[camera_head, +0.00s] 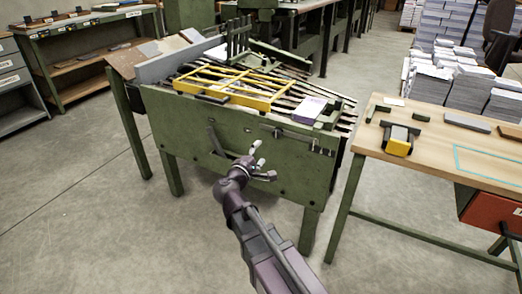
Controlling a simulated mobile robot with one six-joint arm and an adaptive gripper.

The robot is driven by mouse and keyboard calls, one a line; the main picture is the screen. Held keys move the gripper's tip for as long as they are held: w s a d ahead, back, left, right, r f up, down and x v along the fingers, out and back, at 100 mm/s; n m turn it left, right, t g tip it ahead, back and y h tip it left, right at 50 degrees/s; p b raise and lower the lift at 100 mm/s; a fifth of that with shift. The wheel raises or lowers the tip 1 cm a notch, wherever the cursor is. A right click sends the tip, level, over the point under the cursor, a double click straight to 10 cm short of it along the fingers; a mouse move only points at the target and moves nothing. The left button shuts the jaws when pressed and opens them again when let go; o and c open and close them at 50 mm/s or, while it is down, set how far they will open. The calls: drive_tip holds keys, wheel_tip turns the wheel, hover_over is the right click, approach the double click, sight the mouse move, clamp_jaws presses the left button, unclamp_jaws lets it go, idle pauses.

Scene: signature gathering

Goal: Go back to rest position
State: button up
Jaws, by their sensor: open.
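My gripper (262,162) is open and empty at the end of my arm, which reaches up from the bottom of the head view. It appears in front of the side panel of the green machine (185,135). No object shows between its fingers. I cannot tell the exact gap between the gripper and the panel.
The machine carries a yellow frame (240,92) and a small purple-white stack (309,110). At right, a wooden table (450,150) holds a yellow-black tool (399,140). Paper stacks (455,85) stand behind it. Bare floor (90,210) lies at lower left.

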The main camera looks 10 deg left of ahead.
drive_tip(key=s+d+f+m+g+h+p, duration=0.1)
drive_tip(key=d+f+m+g, duration=0.3)
drive_tip(key=d, duration=0.5)
drive_tip(key=s+d+f+m+g+h, duration=0.1)
drive_tip(key=d+f+m+g, duration=0.35)
drive_tip(key=d, duration=0.45)
drive_tip(key=s+d+f+m+g+y+p, duration=0.1)
drive_tip(key=s+d+f+m+g+y, duration=0.3)
drive_tip(key=s+d, duration=0.15)
drive_tip(key=s+d+f+m+g+y+p, duration=0.1)
drive_tip(key=s+d+f+m+g+y, duration=0.35)
drive_tip(key=s, duration=0.25)
wheel_tip(320, 180, up, 39)
drive_tip(key=p, duration=3.7)
drive_tip(key=shift+n, duration=0.4)
